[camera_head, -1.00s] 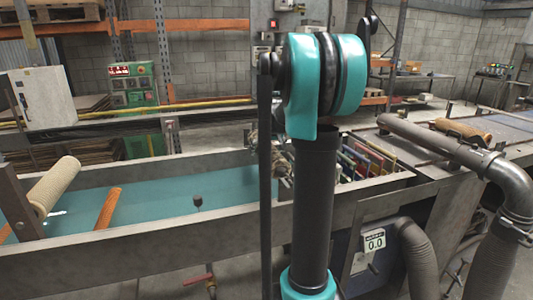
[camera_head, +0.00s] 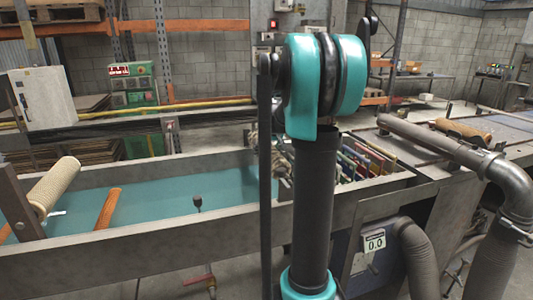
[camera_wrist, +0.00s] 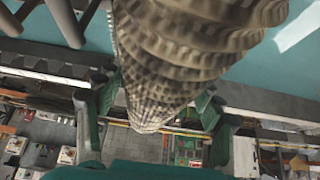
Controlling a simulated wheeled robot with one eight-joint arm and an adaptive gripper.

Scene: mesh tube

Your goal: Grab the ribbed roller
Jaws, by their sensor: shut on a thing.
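The ribbed roller (camera_wrist: 185,45), pale beige-grey with wavy ridges, fills the upper middle of the wrist view and narrows downward between the green fingers of my gripper (camera_wrist: 155,113). My gripper is shut on it. In the head view my upright arm hides the gripper and most of the roller. Only a small rough bit (camera_head: 252,135) that looks like the roller shows just left of the arm, above the trough's back edge.
A long trough (camera_head: 120,258) with a teal bed runs across the head view. A cream textured roller (camera_head: 53,188) and an orange-brown bar (camera_head: 108,208) lie at its left. Several coloured frames (camera_head: 362,158) stand at its right end.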

